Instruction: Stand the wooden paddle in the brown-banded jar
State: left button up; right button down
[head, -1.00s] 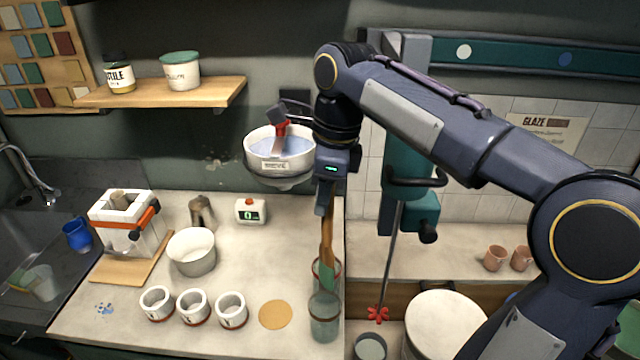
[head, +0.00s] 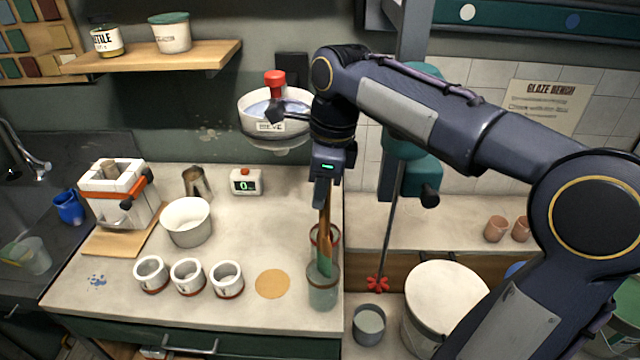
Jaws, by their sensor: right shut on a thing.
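My right gripper (head: 322,197) is shut on the upper part of the wooden paddle (head: 324,225). It points down above two clear jars at the right edge of the left worktop. The paddle hangs nearly upright, its greenish lower end between or inside the jars. The back jar (head: 333,240) has a brown band near its rim and is partly covered by the paddle. The front jar (head: 323,294) has a greenish band. I cannot tell whether the paddle tip is inside the back jar or beside it. My left gripper is out of view.
Three white cups (head: 187,276) and a tan disc (head: 272,284) stand left of the jars. A white bowl (head: 187,222), a timer (head: 245,182) and a white press-like box (head: 117,190) are further back. A sieve bowl (head: 265,128) hangs behind. A mixer shaft (head: 389,225) stands to the right.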

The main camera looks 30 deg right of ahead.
jog(key=shift+f+b, duration=1.55)
jog(key=shift+f, duration=1)
jog(key=c, duration=1.2)
grip_release()
notch_tip(320, 180, up, 8)
jog(key=d, duration=0.1)
jog(key=shift+s, duration=0.35)
jog(key=shift+f, duration=0.15)
jog(key=s+a+f+n+t+y, duration=0.1)
jog(key=s+a+f+n+t, duration=0.1)
jog(key=s+f+n, duration=0.6)
jog(key=s+a+f+n+t+y, duration=0.1)
jog(key=s+a+f+n+t, duration=0.1)
jog(key=s+f+n, duration=0.6)
jog(key=f+n, duration=0.1)
jog(key=n, duration=0.5)
jog(key=shift+s+a+f+n+t, duration=0.25)
jog(key=shift+s+f+n+t, duration=0.05)
jog(key=shift+s+f, duration=0.05)
